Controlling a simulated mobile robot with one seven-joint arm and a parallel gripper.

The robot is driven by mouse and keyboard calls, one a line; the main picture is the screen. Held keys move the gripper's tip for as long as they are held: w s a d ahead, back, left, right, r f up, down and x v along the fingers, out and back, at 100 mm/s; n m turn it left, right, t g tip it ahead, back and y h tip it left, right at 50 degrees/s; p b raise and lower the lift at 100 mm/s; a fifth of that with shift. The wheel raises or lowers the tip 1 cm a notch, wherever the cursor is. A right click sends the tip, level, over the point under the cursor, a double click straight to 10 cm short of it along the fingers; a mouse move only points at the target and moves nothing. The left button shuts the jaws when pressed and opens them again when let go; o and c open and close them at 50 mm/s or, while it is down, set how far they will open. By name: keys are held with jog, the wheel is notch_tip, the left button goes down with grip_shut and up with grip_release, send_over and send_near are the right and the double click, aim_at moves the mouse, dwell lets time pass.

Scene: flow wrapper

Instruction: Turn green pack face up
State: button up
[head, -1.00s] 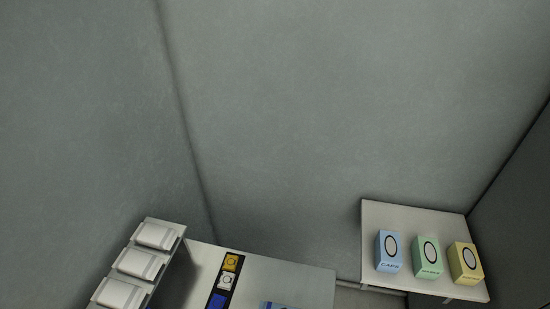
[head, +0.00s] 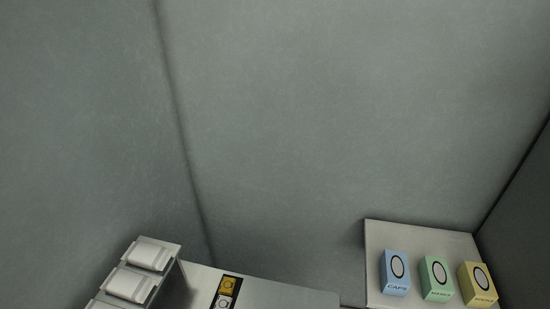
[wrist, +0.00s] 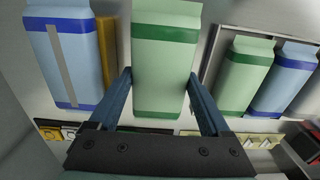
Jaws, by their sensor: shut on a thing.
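In the wrist view, a pale green pack (wrist: 164,58) with dark green bands near both ends stands out in the middle. My gripper (wrist: 160,76) has its two blue fingers shut on the pack's left and right sides. The side toward the wrist camera is plain, with no grey strip on it. The pack's far side is hidden, and its upper end touches the top of the picture. The head view shows neither my gripper nor this pack.
A blue pack (wrist: 66,55) with a grey strip is left of the held pack, beside a yellow pack (wrist: 106,50). Another green pack (wrist: 245,75) and blue pack (wrist: 285,80) lie at right. Blue (head: 395,272), green (head: 436,278) and yellow (head: 477,284) boxes stand on a shelf (head: 410,232).

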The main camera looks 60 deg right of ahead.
jog(key=shift+f, duration=0.2)
dwell(0.4)
jog(key=o, duration=1.4)
jog(key=shift+c, duration=0.2)
jog(key=shift+r, duration=0.1)
notch_tip(320, 180, up, 13)
jog(key=b, duration=0.1)
